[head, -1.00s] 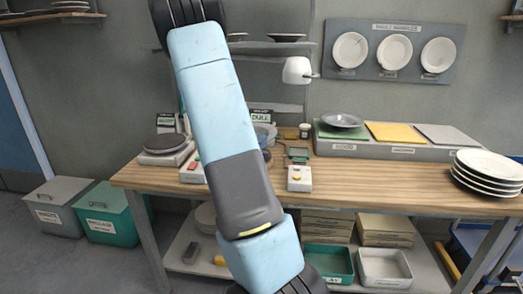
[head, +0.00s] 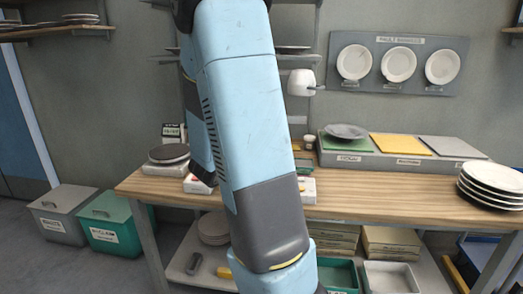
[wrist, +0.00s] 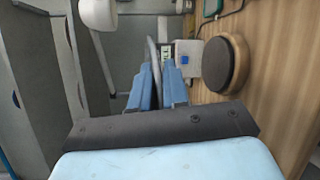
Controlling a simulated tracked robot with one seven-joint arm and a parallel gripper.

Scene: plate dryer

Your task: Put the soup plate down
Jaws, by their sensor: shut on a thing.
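In the wrist view, my gripper (wrist: 158,88) shows as two blue fingers, shut on a thin grey curved thing. This looks like the soup plate (wrist: 152,58), seen nearly edge-on; its full shape cannot be told. It is held clear to the left of a dark round turntable (wrist: 226,64). In the head view, my arm hides my gripper and whatever it holds.
A grey plate (head: 346,131) lies on the green pad of a long grey stand (head: 375,158); its yellow pad (head: 400,145) and grey pad (head: 453,148) are bare. Stacked white plates (head: 490,183) stand at the right. A white lamp (head: 301,82) hangs above the bench.

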